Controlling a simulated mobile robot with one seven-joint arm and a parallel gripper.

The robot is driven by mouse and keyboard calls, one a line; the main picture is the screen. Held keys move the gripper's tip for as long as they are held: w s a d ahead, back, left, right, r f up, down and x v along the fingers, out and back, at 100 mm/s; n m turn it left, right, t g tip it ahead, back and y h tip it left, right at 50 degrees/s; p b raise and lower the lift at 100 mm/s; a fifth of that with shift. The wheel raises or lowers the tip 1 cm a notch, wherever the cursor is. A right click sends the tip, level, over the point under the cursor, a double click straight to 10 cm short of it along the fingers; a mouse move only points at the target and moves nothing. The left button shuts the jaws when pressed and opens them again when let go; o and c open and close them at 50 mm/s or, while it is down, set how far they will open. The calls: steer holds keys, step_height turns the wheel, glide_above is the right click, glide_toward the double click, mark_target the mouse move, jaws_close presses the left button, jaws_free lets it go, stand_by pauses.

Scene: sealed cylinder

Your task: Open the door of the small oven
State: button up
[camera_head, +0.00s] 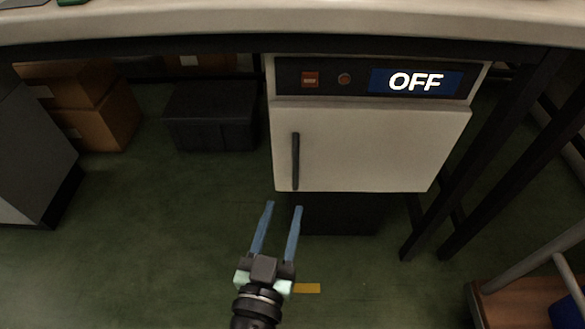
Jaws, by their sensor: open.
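The small oven (372,150) is a white box beneath the tabletop, with its front facing me. Its door is shut and has a dark vertical handle (295,161) near the left edge. A dark panel above the door holds a red switch (310,79), a small round knob or light (344,79) and a display (416,83) reading OFF. My gripper (284,205) has two long blue fingers, open with nothing between them. In the picture its fingertips lie just below the handle, apart from it; the exact depth gap is hard to tell.
The pale tabletop (250,22) runs above the oven. Dark table legs (480,165) stand at right, near a brown cart or stool (520,300). A black bin (212,115) and cardboard boxes (105,115) sit at back left. A grey cabinet (30,150) is at far left. Green floor is clear at left.

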mark_target(295, 171)
steer(key=w, duration=0.3)
steer(key=w+d, duration=0.1)
steer(key=w, duration=0.3)
steer(key=w+d, duration=0.1)
steer(key=w, duration=0.2)
steer(key=shift+w+d, duration=0.1)
steer(key=shift+w, duration=0.25)
jaws_close()
stand_by(0.9)
